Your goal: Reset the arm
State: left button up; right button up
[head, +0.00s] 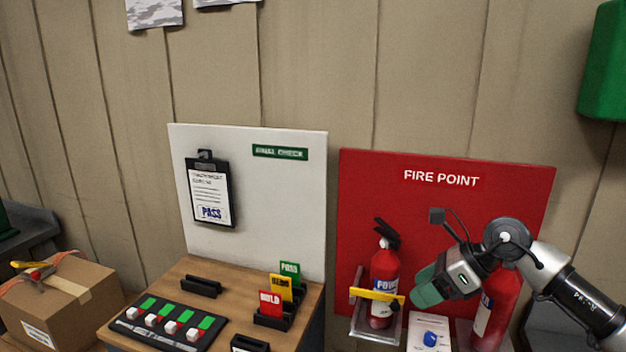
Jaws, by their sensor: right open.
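My right arm comes in from the right edge. Its gripper (424,294), with green fingers, is open and points left in front of the red fire point board (448,222). No object shows between its fingers. It appears just right of a red fire extinguisher (384,272) in a bracket with a yellow bar (372,295); whether it touches the bar cannot be told. A second red extinguisher (503,312) is partly hidden behind my arm. My left gripper is not in view.
A wooden stand (225,272) holds red, yellow and green cards (270,304) and a black panel (168,322) with white and red blocks. A clipboard (211,192) hangs above. A cardboard box (68,305) is at left. A white plate with a blue knob (429,338) sits below my gripper.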

jog(key=s+a+m+t+y, duration=0.35)
jog(key=a+m+y, duration=0.25)
jog(key=a+y, duration=0.5)
jog(key=s+d+f+m+t+h, duration=0.45)
jog(key=f+m+h, duration=0.45)
jog(key=m, duration=0.8)
jog(key=s+d+f+m+t+h, duration=0.3)
jog(key=s+d+f+m+h, duration=0.25)
jog(key=m+h, duration=0.9)
jog(key=s+d+f+m+g+y, duration=0.15)
jog(key=s+f+m+g, duration=0.3)
jog(key=s, duration=0.55)
jog(key=s+f+m+g+y, duration=0.2)
jog(key=s+f+m+g, duration=0.3)
jog(key=s, duration=0.4)
notch_tip(320, 180, down, 28)
jog(key=s+r+n+g, duration=0.1)
jog(key=g, duration=0.1)
jog(key=s+d+f, duration=0.2)
jog(key=s+f, duration=1.3)
jog(key=shift+d+f+g, duration=0.15)
jog(key=shift+d+g, duration=0.15)
jog(key=shift+g, duration=0.05)
